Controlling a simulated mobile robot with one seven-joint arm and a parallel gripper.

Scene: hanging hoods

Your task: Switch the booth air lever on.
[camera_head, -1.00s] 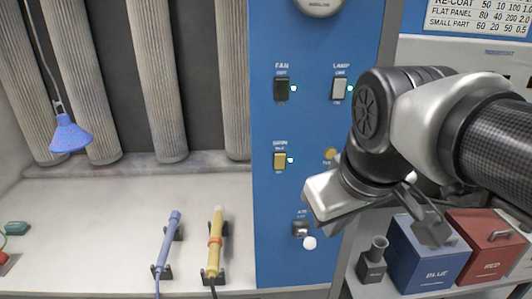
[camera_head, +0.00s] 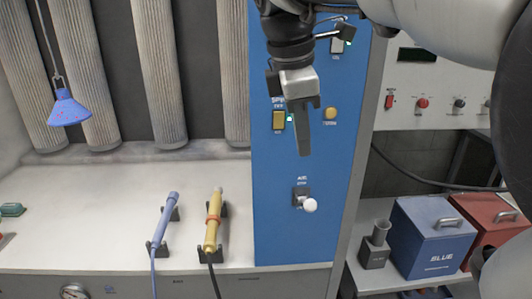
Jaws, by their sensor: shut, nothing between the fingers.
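The booth air lever (camera_head: 309,205) is on the lower part of the blue panel (camera_head: 285,235). It has a white round knob and a dark mount under a small label that seems to read AIR. The knob points down and to the right. My gripper (camera_head: 304,153) is shut and empty, pointing down in front of the panel. Its fingertips show above the lever, apart from it in the picture. The gripper partly covers the area beside the yellow rocker switch.
A yellow rocker switch (camera_head: 279,120) and a round yellow button (camera_head: 330,114) flank my gripper. A blue hanging hood (camera_head: 68,109) is at left. Blue and yellow tools (camera_head: 214,222) rest in holders on the bench. Blue (camera_head: 432,240) and red boxes stand at right.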

